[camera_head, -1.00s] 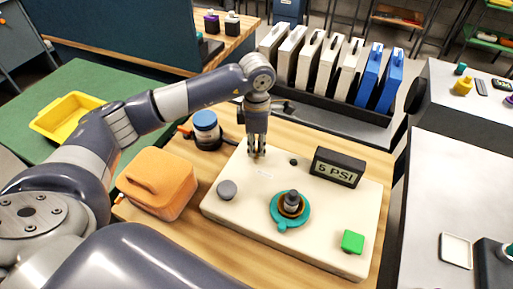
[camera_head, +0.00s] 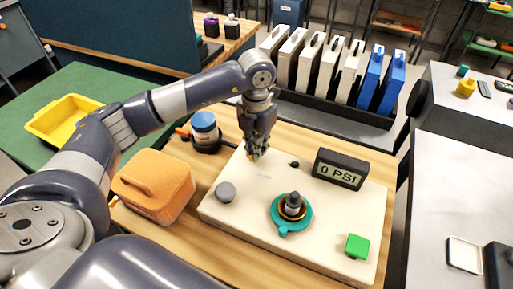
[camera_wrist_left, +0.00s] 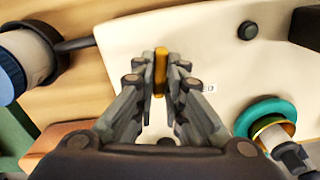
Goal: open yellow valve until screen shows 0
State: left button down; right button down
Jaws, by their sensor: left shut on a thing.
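The yellow valve (camera_wrist_left: 161,68) is a small yellow handle on the cream panel (camera_head: 240,214). In the left wrist view it stands between my left gripper's fingertips (camera_wrist_left: 161,75). In the head view my left gripper (camera_head: 254,152) points down at the panel's back left, shut on the valve, which is mostly hidden by the fingers. The black screen (camera_head: 340,169) at the panel's back right reads 0 PSI. My right gripper is not in view.
The panel also carries a grey knob (camera_head: 225,192), a teal ring with a dark fitting (camera_head: 292,211) and a green block (camera_head: 357,246). An orange case (camera_head: 154,186) and a blue-lidded jar (camera_head: 204,125) stand to the left. A rack of binders (camera_head: 325,65) is behind.

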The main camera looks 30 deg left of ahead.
pick_arm(q)
jog(key=shift+n, duration=0.9)
jog(key=shift+r, duration=0.1)
jog(key=c, duration=1.7)
grip_release()
jog(key=shift+o, duration=0.2)
notch_tip(320, 180, up, 12)
